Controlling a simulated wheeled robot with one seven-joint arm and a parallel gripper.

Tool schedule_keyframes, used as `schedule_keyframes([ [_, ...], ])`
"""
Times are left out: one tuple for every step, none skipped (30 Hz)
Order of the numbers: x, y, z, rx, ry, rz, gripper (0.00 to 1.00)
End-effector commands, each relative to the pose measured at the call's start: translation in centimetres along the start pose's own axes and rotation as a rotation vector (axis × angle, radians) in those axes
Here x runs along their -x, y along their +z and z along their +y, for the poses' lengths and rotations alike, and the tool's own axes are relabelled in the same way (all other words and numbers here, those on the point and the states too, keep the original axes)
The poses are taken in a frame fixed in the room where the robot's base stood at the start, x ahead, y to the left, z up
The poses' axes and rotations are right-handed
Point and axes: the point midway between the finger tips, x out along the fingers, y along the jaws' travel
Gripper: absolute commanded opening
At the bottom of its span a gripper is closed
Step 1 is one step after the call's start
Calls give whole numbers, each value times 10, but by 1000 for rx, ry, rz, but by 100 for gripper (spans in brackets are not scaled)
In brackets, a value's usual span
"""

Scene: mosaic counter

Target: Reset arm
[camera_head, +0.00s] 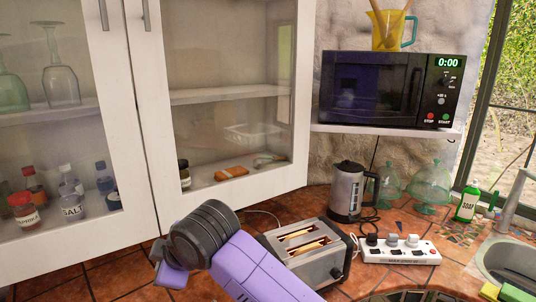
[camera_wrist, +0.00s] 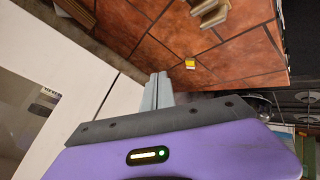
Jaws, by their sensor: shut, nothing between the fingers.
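My gripper (camera_wrist: 157,91) shows in the wrist view. Its two grey fingers are together, with nothing between them. In the head view my purple and dark grey arm rises from the bottom centre, in front of the cabinet and left of the toaster. The fingers cannot be made out there. In the wrist view the fingers point toward a red-brown tiled surface, apart from it.
White glass-door cabinets (camera_head: 141,110) hang close behind my arm. A toaster (camera_head: 312,252) holding bread, a kettle (camera_head: 347,192) and a power strip (camera_head: 400,250) stand on the tiled counter. A microwave (camera_head: 388,90) sits on a shelf. A sink (camera_head: 508,262) is at right.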

Motion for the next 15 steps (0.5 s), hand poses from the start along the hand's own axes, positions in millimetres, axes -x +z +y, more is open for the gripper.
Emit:
schedule_keyframes([
  [-4,-6,-7,-52,27,66,0],
  [-5,-10,-9,-85,50,108,0],
  [-5,-15,-11,-132,79,163,0],
  [-4,-18,-13,-169,101,205,0],
  [-2,-20,-14,-207,124,247,0],
  [0,-20,-16,-257,152,298,0],
  [2,-20,-17,-296,175,335,0],
  [5,-19,-19,-333,196,370,0],
  [10,-17,-20,-382,226,414,0],
  [13,-14,-22,-420,247,446,0],
  [17,-10,-23,-455,269,475,0],
  [23,-4,-26,-503,298,512,0],
  [27,1,-28,-537,320,537,0],
  [31,7,-30,-572,342,562,0],
  [38,15,-33,-615,373,593,0],
])
